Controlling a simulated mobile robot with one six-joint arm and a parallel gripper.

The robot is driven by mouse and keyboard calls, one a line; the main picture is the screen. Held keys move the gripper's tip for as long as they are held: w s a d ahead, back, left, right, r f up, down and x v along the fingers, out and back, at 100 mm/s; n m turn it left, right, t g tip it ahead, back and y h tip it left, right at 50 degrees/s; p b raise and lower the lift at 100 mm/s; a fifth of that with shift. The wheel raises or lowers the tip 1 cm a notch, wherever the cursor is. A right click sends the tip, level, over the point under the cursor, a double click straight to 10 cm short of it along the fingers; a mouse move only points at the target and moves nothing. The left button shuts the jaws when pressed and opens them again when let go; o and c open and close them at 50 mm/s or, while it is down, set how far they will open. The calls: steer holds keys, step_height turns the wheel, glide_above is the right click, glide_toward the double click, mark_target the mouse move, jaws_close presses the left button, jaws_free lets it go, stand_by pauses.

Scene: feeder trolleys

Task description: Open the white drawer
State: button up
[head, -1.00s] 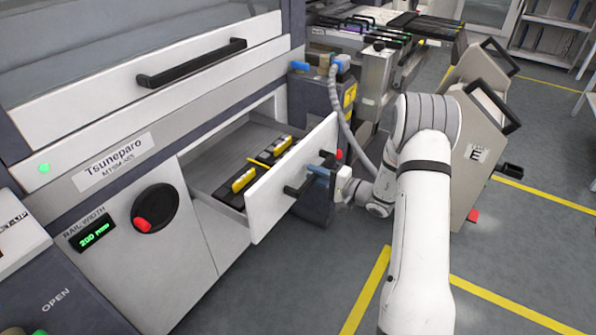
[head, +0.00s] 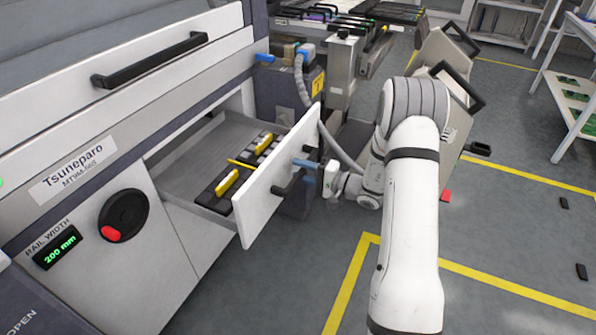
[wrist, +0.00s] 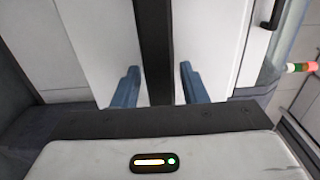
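The white drawer (head: 262,207) stands pulled out of the machine's lower cabinet, its front panel facing right. Its black bar handle (head: 282,190) is on the front panel. My gripper (head: 305,165) is at the handle's far part, its blue fingers reaching to the bar. The white drawer front also shows in the wrist view (wrist: 98,45). How firmly the fingers press on the bar is not visible.
Black parts with yellow pieces (head: 228,183) lie in the drawer. A longer black handle (head: 150,60) is on the panel above. A dark unit with a grey hose (head: 302,90) stands just behind the drawer. Trolleys (head: 440,60) stand behind my arm. The floor at right is mostly clear.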

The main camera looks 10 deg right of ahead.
steer(key=shift+o, duration=0.5)
steer(key=shift+d, duration=0.1)
steer(key=v, duration=0.7)
steer(key=shift+s+d+p, duration=0.2)
steer(key=shift+d+p, duration=0.05)
steer(key=shift+p, duration=0.1)
steer(key=s+a+r+n+g+h+p, duration=0.25)
steer(key=s+a+r+g+p, duration=0.25)
steer(key=s+r, duration=0.4)
steer(key=s+a+r+n+g+h+p, duration=0.1)
steer(key=s+a+r+n+g+p, duration=0.2)
steer(key=s+a+r+g+p, duration=0.5)
steer(key=s+d+r+t+h+p, duration=0.2)
steer(key=s+d+r+h+p, duration=0.2)
steer(key=r, duration=0.5)
steer(key=s+d+r+n+t+h+p, duration=0.1)
steer(key=s+d+r+t+h+p, duration=0.2)
steer(key=s+d+r+h, duration=0.3)
step_height(320, 180, up, 4)
steer(key=shift+s+d+r+t+h+p, duration=0.1)
steer(key=shift+s+d+t+h+p, duration=0.3)
steer(key=shift+s+h, duration=0.35)
